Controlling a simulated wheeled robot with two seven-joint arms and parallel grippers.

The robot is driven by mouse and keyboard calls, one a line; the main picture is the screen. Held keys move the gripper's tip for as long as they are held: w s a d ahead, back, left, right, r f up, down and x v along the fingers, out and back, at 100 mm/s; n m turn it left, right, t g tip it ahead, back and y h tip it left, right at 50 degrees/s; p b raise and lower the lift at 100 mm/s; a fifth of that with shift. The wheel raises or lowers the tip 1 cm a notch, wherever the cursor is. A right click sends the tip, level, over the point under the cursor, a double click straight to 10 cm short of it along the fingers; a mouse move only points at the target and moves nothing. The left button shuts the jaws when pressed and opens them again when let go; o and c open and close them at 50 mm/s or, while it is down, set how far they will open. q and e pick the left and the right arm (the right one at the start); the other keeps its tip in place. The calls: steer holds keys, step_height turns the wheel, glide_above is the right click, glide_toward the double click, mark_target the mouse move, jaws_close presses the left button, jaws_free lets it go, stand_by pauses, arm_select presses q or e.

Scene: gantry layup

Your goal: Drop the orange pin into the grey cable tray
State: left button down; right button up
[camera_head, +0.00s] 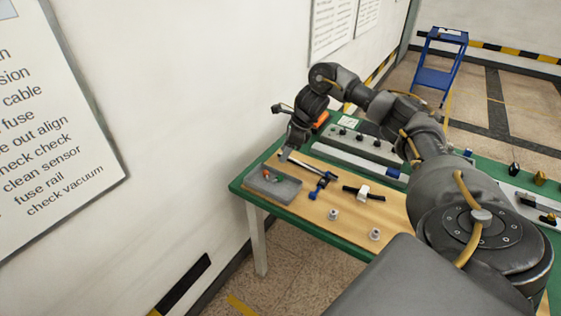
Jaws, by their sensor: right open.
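A shallow grey tray (286,190) lies at the left end of the wooden board on the table. A small orange-red piece (266,171), possibly the orange pin, shows at the tray with a small greenish piece beside it. They are too small to tell their exact shape. My right arm reaches across from the right, and my right gripper (284,157) points down just above and behind the tray's right part. It is open and no object shows between its fingers. My left gripper is not in view.
On the board are a blue clamp-like part (320,185), a black cable with a white tag (363,193) and two pale cylinders (333,214). A long pale rail (345,158) and a knobbed panel (372,147) lie behind. A wall borders the left; a blue cart (437,78) stands far back.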

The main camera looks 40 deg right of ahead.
steer(key=p+v, duration=0.1)
steer(key=v, duration=0.4)
steer(key=shift+r, duration=0.15)
stand_by(0.4)
